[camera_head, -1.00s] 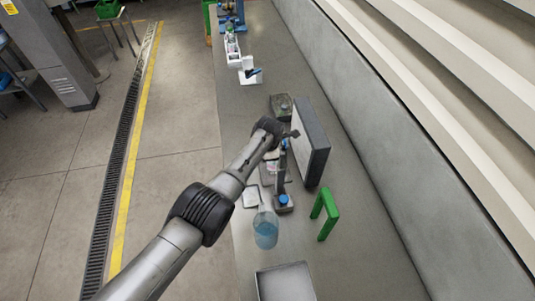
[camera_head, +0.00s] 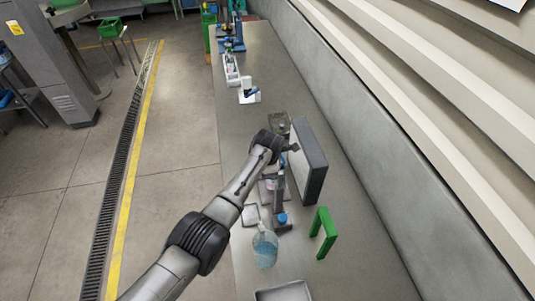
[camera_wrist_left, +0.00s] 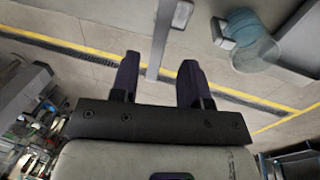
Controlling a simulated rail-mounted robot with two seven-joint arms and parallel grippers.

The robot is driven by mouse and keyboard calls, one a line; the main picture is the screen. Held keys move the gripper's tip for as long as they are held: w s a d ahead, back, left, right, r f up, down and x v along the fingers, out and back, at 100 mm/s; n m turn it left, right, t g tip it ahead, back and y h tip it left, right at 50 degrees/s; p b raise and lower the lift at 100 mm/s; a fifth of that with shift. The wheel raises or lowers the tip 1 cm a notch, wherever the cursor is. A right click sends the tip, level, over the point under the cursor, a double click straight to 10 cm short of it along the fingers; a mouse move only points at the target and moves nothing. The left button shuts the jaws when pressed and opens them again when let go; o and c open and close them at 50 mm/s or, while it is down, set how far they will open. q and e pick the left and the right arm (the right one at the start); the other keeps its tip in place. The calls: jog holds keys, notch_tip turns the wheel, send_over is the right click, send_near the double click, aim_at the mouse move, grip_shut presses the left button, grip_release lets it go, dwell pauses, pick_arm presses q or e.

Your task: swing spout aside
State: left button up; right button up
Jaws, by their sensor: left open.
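My left arm reaches over the bench, and its gripper (camera_wrist_left: 160,60) is open. It also shows small and partly hidden in the head view (camera_head: 293,148), beside a dark grey upright panel (camera_head: 309,165). In the left wrist view a slim grey bar (camera_wrist_left: 162,35) shows between the two dark fingers. It may be the spout, but I cannot tell for sure, nor whether it touches a finger. A small dark device with a blue cap (camera_head: 282,219) stands just nearer than the panel. My arm hides part of the labeller area. My right gripper is not seen.
A green arch (camera_head: 323,233) stands to the right. A tray (camera_head: 284,291) lies at the front. A wall (camera_head: 400,160) bounds the bench's right side.

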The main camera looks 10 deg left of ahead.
pick_arm(q)
notch_tip(320, 180, up, 9)
jog(key=s, duration=0.1)
jog(key=shift+s+d+b, duration=0.35)
jog(key=shift+s+d, duration=0.05)
dwell(0.4)
